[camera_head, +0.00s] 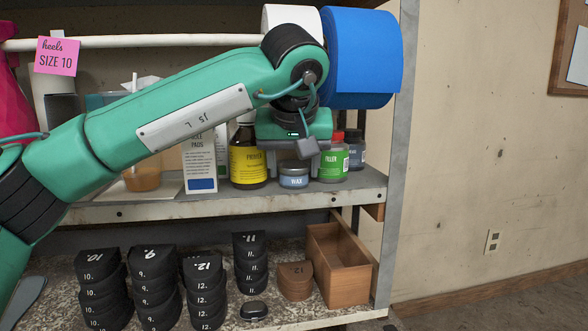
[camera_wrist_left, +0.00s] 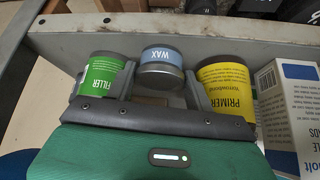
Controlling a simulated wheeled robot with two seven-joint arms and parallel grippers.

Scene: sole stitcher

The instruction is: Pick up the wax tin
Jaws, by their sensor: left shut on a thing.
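The wax tin (camera_head: 293,178) is a small round grey tin with a pale blue WAX label. It sits at the front of the upper shelf between the yellow primer bottle and the green filler bottle. My left gripper (camera_head: 293,167) reaches down from above, with a finger on each side of the tin, shut on it. In the left wrist view the tin (camera_wrist_left: 161,70) shows between the fingers of the gripper (camera_wrist_left: 159,87). I cannot tell any gap between tin and shelf. My right gripper is in neither view.
The primer bottle (camera_head: 248,160) and filler bottle (camera_head: 333,160) stand close on either side. A white box (camera_head: 200,165) is further left and a dark jar (camera_head: 355,150) further right. Blue and white rolls (camera_head: 362,60) are above. Black heel stacks and a wooden box (camera_head: 338,265) stand below.

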